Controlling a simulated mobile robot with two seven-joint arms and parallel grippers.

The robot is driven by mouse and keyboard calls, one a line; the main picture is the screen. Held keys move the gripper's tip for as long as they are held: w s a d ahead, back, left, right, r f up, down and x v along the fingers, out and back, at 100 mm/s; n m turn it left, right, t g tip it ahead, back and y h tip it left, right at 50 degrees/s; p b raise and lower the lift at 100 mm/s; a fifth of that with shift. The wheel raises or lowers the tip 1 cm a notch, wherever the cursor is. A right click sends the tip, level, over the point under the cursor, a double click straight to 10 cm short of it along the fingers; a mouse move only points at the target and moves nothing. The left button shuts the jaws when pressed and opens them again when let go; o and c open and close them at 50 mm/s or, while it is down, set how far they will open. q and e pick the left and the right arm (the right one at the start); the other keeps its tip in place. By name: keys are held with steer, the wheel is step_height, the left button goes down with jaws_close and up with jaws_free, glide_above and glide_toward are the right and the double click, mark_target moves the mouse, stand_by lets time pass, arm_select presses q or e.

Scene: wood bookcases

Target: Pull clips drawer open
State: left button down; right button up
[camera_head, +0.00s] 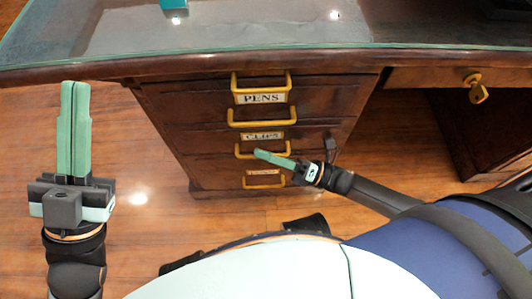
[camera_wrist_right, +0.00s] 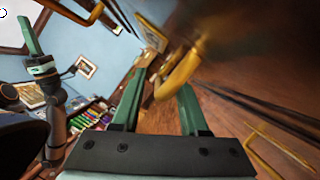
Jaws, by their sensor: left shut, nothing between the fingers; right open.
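The dark wood drawer stack under the desk has yellow bar handles and white labels. The CLIPS label (camera_head: 262,136) lies between an upper handle (camera_head: 262,124) and a lower handle (camera_head: 242,152). My right gripper (camera_head: 260,155) comes in from the right, its fingers overlapping the lower handle in the head view. In the right wrist view it (camera_wrist_right: 160,82) is open, and a yellow handle (camera_wrist_right: 182,76) appears at the gap between its green fingertips; contact cannot be told. The drawers look closed. My left gripper (camera_head: 74,88) is shut and empty, at the far left, away from the drawers.
The glass-covered desk top (camera_head: 330,30) overhangs the drawers. The PENS label (camera_head: 262,98) is on the top drawer.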

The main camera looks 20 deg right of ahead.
jaws_close()
stand_by(0.3)
stand_by(1.1)
